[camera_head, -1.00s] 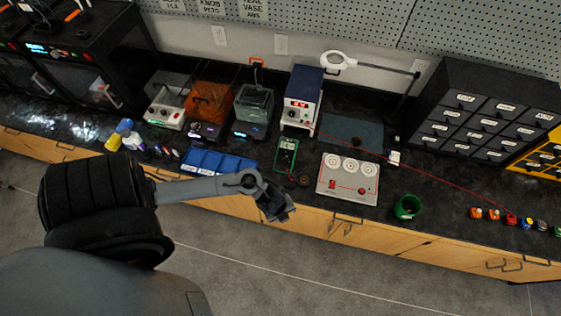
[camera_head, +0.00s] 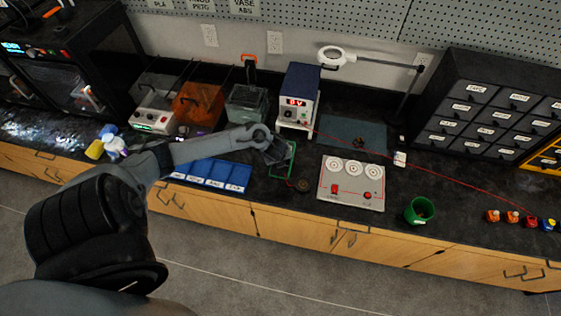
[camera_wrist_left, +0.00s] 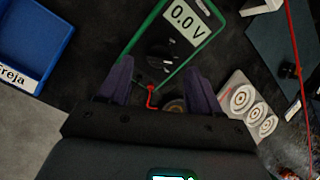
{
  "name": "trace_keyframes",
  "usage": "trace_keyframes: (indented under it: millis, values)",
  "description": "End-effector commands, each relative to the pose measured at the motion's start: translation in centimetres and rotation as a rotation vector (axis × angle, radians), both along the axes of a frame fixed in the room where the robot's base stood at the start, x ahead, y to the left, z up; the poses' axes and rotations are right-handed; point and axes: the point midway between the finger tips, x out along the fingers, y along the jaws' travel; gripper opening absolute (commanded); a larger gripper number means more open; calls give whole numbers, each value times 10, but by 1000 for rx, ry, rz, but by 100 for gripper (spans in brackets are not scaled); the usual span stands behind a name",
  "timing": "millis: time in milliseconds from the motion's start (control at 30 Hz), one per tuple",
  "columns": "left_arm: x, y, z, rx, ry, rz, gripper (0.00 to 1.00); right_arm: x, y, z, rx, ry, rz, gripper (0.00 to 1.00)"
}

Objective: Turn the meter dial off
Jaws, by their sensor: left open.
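The meter (camera_wrist_left: 150,35) has a green rim and a dark face in the left wrist view. Its screen (camera_wrist_left: 187,22) reads 0.0 V. The black dial (camera_wrist_left: 162,57) with a pale pointer mark sits below the screen. My left gripper (camera_wrist_left: 158,80) is open, its two purple-grey fingers apart on either side of the meter's lower part, with the dial a little ahead between them. In the head view my left gripper (camera_head: 277,152) covers most of the meter; its green edge (camera_head: 291,160) shows. The right gripper is not in view.
A blue tray (camera_head: 212,170) lies left of the meter. A grey panel with three round dials (camera_head: 352,182) is to its right, and a power supply (camera_head: 299,95) with red digits stands behind. A red lead (camera_head: 430,172) crosses the bench.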

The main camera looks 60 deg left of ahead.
Motion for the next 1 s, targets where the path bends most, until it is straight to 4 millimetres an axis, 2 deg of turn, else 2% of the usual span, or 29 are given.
trace_keyframes:
  millis: [100,300,700,1000]
  values:
    - [5,6,-17,2,0,2,64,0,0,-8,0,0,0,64]
    - [10,11,-32,1,0,0,64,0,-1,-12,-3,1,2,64]
    - [11,13,-35,2,-1,0,64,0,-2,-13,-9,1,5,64]
    - [11,13,-35,2,-1,-1,18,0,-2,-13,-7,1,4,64]
